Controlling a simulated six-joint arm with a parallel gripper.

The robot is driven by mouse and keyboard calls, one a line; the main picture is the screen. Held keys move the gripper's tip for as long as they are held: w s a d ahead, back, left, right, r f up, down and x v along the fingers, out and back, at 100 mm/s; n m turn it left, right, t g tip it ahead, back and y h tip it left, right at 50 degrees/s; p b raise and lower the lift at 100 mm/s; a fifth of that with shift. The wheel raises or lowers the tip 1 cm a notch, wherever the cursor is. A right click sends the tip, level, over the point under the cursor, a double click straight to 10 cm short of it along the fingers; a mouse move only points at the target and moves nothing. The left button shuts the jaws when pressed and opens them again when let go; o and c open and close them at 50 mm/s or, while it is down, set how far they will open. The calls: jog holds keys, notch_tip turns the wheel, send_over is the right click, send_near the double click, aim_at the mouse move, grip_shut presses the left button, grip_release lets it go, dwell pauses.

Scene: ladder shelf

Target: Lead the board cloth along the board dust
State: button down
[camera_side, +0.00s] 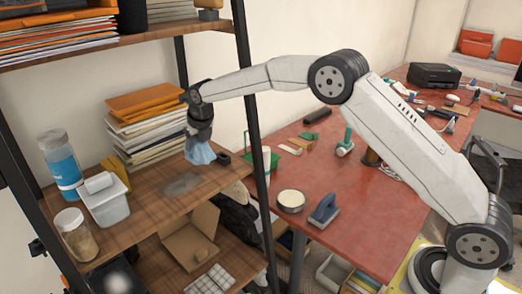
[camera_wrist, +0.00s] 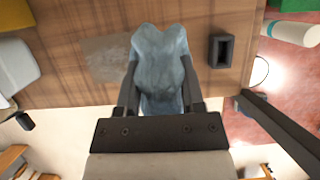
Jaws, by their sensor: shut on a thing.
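The board cloth is a crumpled light-blue cloth (camera_side: 199,152) at the right part of the wooden shelf board (camera_side: 150,205). My gripper (camera_side: 200,136) points down and is shut on the cloth, which hangs below the jaws. In the wrist view the cloth (camera_wrist: 160,62) sits between the two dark fingers (camera_wrist: 160,85). The board dust is a grey smudge (camera_side: 181,184) on the shelf board, to the left of and nearer than the cloth. In the wrist view the dust (camera_wrist: 106,58) lies just left of the cloth. I cannot tell if the cloth touches the board.
A small black holder (camera_wrist: 220,50) stands close to the right of the cloth. A stack of papers and orange folders (camera_side: 148,120) stands behind it. A white tub (camera_side: 105,203), a blue-labelled bottle (camera_side: 60,165) and a jar (camera_side: 76,236) stand left. A black post (camera_side: 252,110) rises at the right.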

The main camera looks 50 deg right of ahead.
aim_at(197, 154)
jog(key=shift+f, duration=0.75)
notch_tip(197, 154, down, 3)
jog(key=shift+a+r, duration=0.15)
jog(key=shift+r, duration=0.05)
jog(key=a, duration=1.4)
jog(key=shift+a+r, duration=0.1)
jog(key=shift+f, duration=0.2)
jog(key=shift+f, duration=0.1)
jog(key=shift+f, duration=0.5)
jog(key=shift+f, duration=0.25)
